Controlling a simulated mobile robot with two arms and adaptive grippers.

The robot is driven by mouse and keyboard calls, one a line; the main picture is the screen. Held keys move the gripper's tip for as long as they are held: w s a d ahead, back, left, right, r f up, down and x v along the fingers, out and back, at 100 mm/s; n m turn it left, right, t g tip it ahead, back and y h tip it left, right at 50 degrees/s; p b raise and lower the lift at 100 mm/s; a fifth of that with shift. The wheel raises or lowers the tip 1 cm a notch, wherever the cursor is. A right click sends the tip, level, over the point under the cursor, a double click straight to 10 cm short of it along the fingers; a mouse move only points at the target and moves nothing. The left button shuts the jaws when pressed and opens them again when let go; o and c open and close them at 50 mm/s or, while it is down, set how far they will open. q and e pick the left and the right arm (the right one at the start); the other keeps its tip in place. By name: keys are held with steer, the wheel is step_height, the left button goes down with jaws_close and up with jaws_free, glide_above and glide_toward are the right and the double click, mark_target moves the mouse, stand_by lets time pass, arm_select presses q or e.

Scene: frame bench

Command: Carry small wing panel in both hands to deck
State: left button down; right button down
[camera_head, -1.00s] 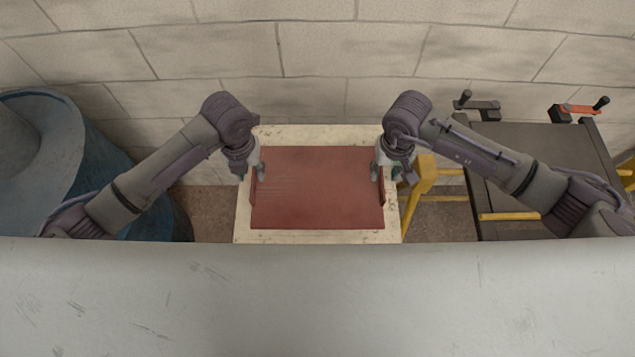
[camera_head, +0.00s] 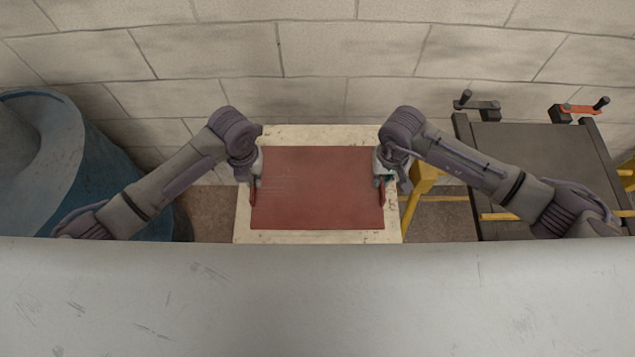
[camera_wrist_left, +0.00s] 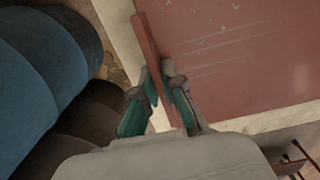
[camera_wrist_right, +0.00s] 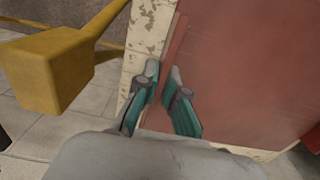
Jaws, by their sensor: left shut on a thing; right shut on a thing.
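The small wing panel (camera_head: 317,188) is a flat dark red sheet with a raised flange along its left and right edges. It lies flat over a worn cream-coloured stand (camera_head: 318,134); I cannot tell whether it touches the top. My left gripper (camera_head: 256,184) is shut on the panel's left flange, which runs between its fingers (camera_wrist_left: 162,90) in the left wrist view. My right gripper (camera_head: 382,182) is at the right flange and is shut on it; the right wrist view shows its fingers (camera_wrist_right: 163,85) astride that edge. The deck cannot be identified for certain.
A dark grey table (camera_head: 545,155) with yellow legs and clamps, one with an orange part (camera_head: 578,109), stands at the right. A large blue drum-like object (camera_head: 75,165) is at the left. A block wall (camera_head: 320,60) closes the back. A pale grey surface (camera_head: 320,300) fills the front.

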arm_select(q)
steer(key=shift+w+r, duration=0.1)
steer(key=shift+r, duration=0.1)
arm_select(e)
steer(key=shift+w+r, duration=0.1)
steer(key=shift+r, duration=0.1)
